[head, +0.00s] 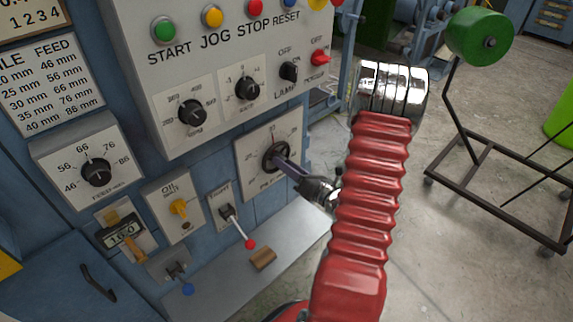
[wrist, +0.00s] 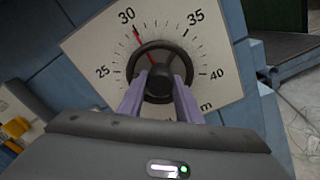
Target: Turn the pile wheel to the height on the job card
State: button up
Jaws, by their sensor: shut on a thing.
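The pile wheel (wrist: 165,44) is a black handwheel with a hub, on a white dial plate (wrist: 215,52) marked 25, 30, 35 and 40. A red pointer line reaches up-left and ends at or just beside the 30 mark. The wheel also shows small on the lower panel in the head view (head: 271,153). My gripper (wrist: 159,84) is shut on the wheel, its two purple fingers either side of the hub; it also shows in the head view (head: 284,165). A chart headed "...LE FEED" (head: 50,85) pairs pile heights with feed values, 30 mm with 66 mm. No job card is clearly readable.
A control box (head: 215,60) juts out above.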

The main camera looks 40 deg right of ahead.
jog(key=shift+d, duration=0.1)
jog(key=n, duration=1.1)
jog(key=shift+f, duration=0.1)
dwell(0.4)
jog(key=o, duration=1.1)
jog(key=shift+s, duration=0.1)
jog(key=s, duration=1.3)
jog(key=shift+s+d, duration=0.1)
jog(key=shift+s, duration=0.25)
